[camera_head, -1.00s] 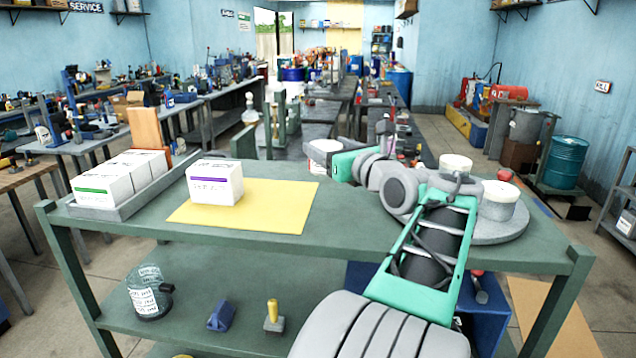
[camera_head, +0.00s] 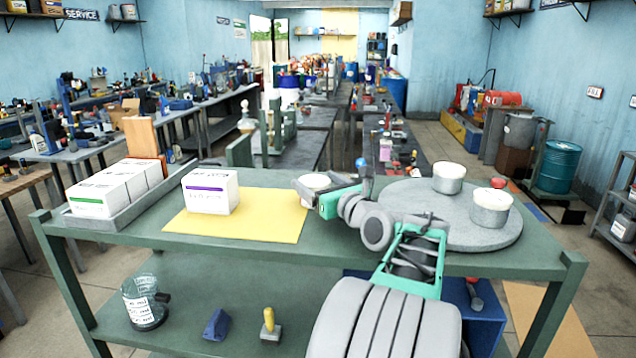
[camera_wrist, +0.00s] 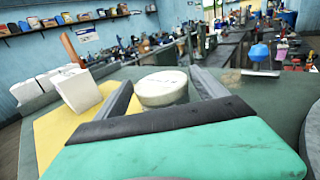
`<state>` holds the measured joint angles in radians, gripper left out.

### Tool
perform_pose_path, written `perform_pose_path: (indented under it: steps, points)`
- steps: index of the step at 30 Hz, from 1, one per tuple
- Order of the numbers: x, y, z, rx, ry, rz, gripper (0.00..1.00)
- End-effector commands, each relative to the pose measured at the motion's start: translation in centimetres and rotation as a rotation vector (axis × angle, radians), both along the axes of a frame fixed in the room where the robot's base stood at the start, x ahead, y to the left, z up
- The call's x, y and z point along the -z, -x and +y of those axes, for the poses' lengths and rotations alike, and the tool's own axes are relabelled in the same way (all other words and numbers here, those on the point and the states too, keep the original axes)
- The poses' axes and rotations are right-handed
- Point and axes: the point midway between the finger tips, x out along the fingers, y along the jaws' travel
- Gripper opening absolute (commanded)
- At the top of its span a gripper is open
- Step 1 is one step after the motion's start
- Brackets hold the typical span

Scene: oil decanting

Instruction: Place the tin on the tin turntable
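A round tin (camera_head: 315,181) with a whitish lid is between the fingers of my gripper (camera_head: 308,190), just right of the yellow mat. In the wrist view the tin (camera_wrist: 162,88) fills the gap between the two dark fingers, one along each side, so the gripper looks shut on it. I cannot tell whether its base touches the table. The tin turntable (camera_head: 425,200), a flat grey disc, lies at the right of the green table. Two white-lidded tins stand on it, one at the back (camera_head: 448,178) and one at the right (camera_head: 490,208).
A white box with a purple stripe (camera_head: 210,192) stands on the yellow mat (camera_head: 250,225). A grey tray (camera_head: 110,222) of white boxes is at the left. The turntable's left and front parts look bare, though my arm hides some of its edge.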

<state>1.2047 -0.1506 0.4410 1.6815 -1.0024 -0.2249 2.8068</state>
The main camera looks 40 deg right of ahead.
Motion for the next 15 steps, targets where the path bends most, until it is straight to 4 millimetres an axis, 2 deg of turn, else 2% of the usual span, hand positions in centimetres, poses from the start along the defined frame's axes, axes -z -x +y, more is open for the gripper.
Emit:
perform_pose_path:
  steps: [4, 12, 15]
  points:
    - [0.0, 0.0, 0.0, 0.0, 0.0, 0.0, 0.92]
    - [-0.4, 0.0, 0.0, 0.0, 0.002, 0.0, 0.92]
    - [-0.2, 1.4, 0.1, 0.005, 0.002, 0.0, 0.92]
